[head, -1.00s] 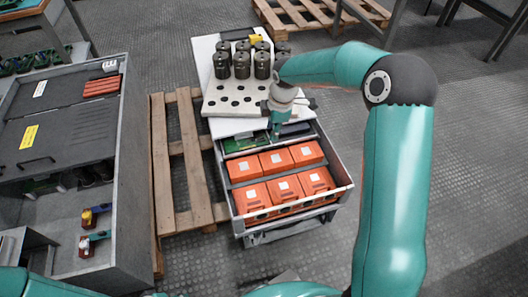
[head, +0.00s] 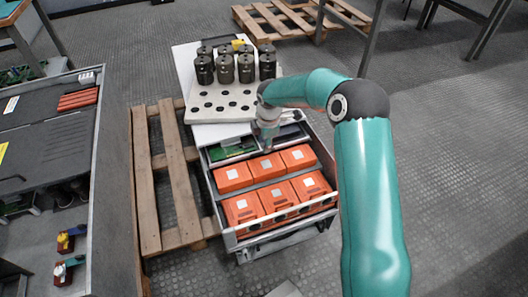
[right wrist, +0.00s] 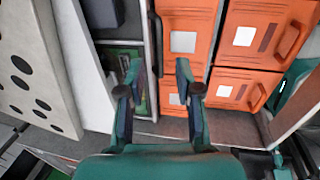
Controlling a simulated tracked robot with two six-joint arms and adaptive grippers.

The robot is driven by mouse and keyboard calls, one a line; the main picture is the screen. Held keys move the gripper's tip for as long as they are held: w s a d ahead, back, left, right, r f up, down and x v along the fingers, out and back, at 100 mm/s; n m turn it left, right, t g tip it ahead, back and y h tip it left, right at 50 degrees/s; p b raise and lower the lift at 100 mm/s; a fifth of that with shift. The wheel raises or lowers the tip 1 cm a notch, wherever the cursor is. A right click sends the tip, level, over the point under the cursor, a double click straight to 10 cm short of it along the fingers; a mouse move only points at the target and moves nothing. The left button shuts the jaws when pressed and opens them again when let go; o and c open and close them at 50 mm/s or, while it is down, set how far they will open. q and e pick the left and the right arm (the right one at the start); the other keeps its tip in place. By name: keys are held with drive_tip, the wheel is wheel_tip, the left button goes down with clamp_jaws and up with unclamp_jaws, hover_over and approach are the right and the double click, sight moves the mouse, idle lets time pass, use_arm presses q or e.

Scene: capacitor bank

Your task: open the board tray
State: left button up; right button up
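A board tray (head: 224,142) with green circuit boards (head: 232,149) and dark parts lies behind the orange boxes, partly under the white top. In the right wrist view its green boards (right wrist: 138,98) show behind a pale rim (right wrist: 152,80) with a dark bar-like handle (right wrist: 157,40). My right gripper (head: 267,146) points down over the tray's front edge. In the right wrist view its two fingers (right wrist: 157,75) are apart, one on each side of the rim, with nothing visibly gripped. Contact cannot be told. My left gripper is out of view.
An open drawer (head: 329,193) holds several orange boxes (head: 243,208). Several black capacitors (head: 225,68) stand on a perforated white plate (head: 200,110). A wooden pallet (head: 148,190) is left of the drawer, then a grey cabinet (head: 118,190).

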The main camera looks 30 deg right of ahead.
drive_tip(key=shift+w+f+b, duration=0.15)
drive_tip(key=shift+f+b, duration=0.05)
drive_tip(key=shift+f, duration=0.7)
drive_tip(key=shift+w+f+b, duration=0.15)
drive_tip(key=shift+f+b, duration=0.05)
drive_tip(key=shift+f, duration=0.65)
clamp_jaws()
